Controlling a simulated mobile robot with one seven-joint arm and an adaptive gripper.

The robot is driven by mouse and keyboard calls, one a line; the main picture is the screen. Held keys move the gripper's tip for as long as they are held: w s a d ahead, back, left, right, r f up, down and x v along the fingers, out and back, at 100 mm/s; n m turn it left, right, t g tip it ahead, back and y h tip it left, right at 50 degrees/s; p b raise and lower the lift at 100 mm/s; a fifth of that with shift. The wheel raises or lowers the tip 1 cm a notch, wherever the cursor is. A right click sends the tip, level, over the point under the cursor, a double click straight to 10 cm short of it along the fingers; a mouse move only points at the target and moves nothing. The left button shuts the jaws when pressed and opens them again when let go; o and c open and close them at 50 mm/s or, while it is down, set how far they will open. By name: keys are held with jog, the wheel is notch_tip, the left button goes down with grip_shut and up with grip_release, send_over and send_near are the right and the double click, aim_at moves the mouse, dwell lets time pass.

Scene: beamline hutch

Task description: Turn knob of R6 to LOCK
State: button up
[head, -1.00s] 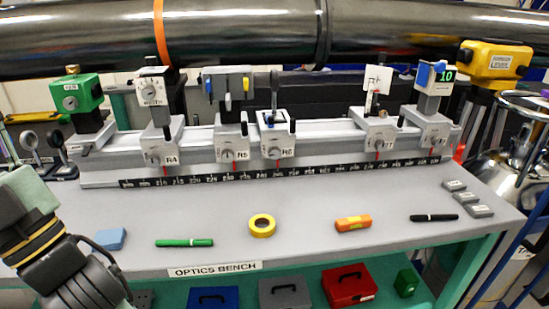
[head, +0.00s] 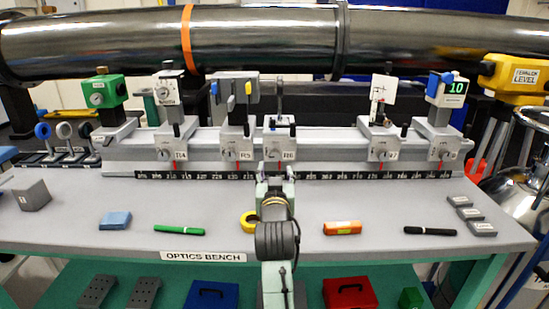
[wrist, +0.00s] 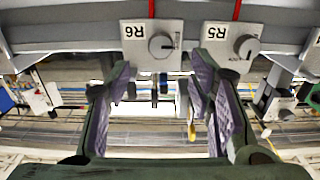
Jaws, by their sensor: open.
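The R6 carrier (head: 280,147) stands on the bench rail, right of the R5 carrier (head: 237,147). In the wrist view, which is upside down, the R6 block (wrist: 140,62) shows its label and a round grey knob (wrist: 162,45) with small lettering beside it. I cannot read the lettering or tell the knob's setting for sure. My gripper (head: 274,178) is just in front of and below R6. In the wrist view my gripper (wrist: 164,78) is open and empty, its purple-padded fingers spread either side of the knob's line, apart from it.
The R5 knob (wrist: 245,46) is close to one finger in the wrist view. The R7 carrier (head: 381,147) stands farther right on the rail. A yellow tape roll (head: 247,221), green pen (head: 179,230) and orange block (head: 342,228) lie on the bench. A large pipe (head: 270,38) runs above.

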aim_at(275, 156)
jog(key=w+p, duration=0.2)
jog(key=w, duration=0.7)
jog(key=shift+r, duration=0.1)
jog(key=shift+c, duration=0.4)
grip_shut()
